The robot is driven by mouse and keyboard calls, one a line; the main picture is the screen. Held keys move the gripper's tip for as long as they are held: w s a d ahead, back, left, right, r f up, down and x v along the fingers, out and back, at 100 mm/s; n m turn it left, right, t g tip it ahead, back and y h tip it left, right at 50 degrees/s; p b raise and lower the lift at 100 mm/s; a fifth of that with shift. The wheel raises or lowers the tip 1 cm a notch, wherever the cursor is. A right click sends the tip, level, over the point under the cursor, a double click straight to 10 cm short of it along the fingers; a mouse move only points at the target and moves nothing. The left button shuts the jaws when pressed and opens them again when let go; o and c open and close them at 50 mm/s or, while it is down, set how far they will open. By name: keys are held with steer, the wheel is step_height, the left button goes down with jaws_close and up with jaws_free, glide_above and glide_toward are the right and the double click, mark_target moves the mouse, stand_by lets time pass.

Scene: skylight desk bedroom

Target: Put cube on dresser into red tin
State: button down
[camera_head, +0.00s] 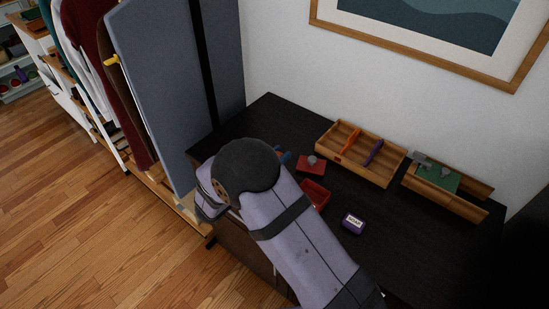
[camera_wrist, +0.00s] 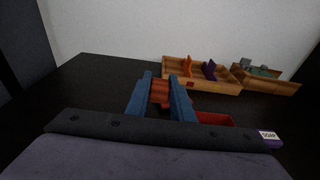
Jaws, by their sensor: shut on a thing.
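My gripper (camera_wrist: 160,80) has blue fingers that are shut on a small reddish block, apparently the cube (camera_wrist: 160,95), over the dark dresser top. In the head view my arm hides most of the gripper; only a bit of blue (camera_head: 283,156) shows beyond it, and the cube is hidden. The red tin (camera_head: 317,193) is an open box, partly covered by my arm. In the wrist view the tin (camera_wrist: 216,118) lies just right of the fingers, its lower part hidden by my gripper's body. The cube's height above the dresser cannot be told.
A red lid with a grey knob (camera_head: 311,166) lies behind the tin. A purple soap box (camera_head: 353,223) is to its right. A divided wooden tray (camera_head: 381,172) and another wooden box (camera_head: 455,203) stand along the wall. The dresser (camera_head: 262,114) is bare at its back left.

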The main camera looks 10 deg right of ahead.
steer(key=shift+f+p, duration=0.75)
steer(key=shift+f, duration=4)
steer(key=shift+f, duration=0.1)
steer(key=shift+f+b, duration=0.25)
steer(key=shift+b, duration=0.05)
steer(key=c, duration=1.5)
jaws_free()
steer(key=shift+r, duration=0.1)
steer(key=shift+c, duration=0.2)
steer(key=shift+r+p, duration=0.1)
steer(key=shift+p, duration=0.2)
